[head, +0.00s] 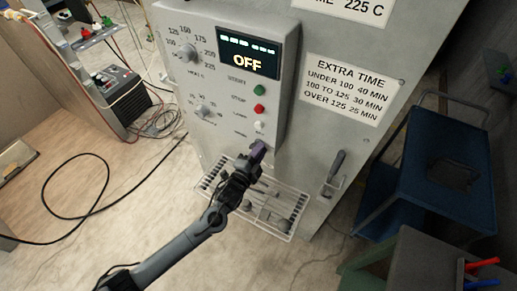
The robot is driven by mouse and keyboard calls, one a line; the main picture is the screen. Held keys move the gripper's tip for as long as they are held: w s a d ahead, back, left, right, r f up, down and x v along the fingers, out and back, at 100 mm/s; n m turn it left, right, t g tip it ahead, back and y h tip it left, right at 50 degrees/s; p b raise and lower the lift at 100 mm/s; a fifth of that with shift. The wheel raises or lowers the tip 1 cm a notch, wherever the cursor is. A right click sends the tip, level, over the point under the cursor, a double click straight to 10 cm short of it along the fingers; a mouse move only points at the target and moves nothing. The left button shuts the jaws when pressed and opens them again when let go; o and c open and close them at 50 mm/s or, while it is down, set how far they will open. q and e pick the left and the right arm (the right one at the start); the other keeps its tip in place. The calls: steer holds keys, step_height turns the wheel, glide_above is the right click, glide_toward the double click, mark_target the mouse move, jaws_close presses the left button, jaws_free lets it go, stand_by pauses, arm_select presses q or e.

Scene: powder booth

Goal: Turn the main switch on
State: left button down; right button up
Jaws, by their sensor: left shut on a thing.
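The control panel (222,95) on the front of the grey oven has a dark display (249,56) that reads OFF. Below it are a green button (260,91), a red button (259,108) and a white one (259,125), each with a small label at its left. The lowest label stands beside the main switch, which is hidden behind the gripper's fingers. My left gripper (256,151) reaches up from below and is shut on the main switch at the panel's lower right. The switch's angle cannot be told. My right gripper is not in view.
Two dials (188,52) sit on the panel's left side. A wire rack (270,216) lies below the panel, and a door handle (335,168) is to its right. A blue cart (430,150) stands at the right. A black cable (75,160) loops on the floor at the left.

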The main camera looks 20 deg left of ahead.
arm_select(q)
steer(key=shift+d+f+m+p, duration=0.1)
steer(key=shift+f+m+p, duration=0.1)
steer(key=shift+m, duration=0.85)
steer(key=shift+f+m+p, duration=0.15)
steer(key=shift+f+m, duration=0.05)
steer(key=shift+m, duration=0.85)
steer(key=c, duration=1.2)
jaws_free()
steer(key=shift+o, duration=0.2)
steer(key=shift+s, duration=0.1)
steer(key=s+a, duration=0.1)
steer(key=s, duration=0.9)
steer(key=shift+s+a+b, duration=0.25)
steer(key=shift+a+b, duration=0.05)
steer(key=shift+a, duration=0.1)
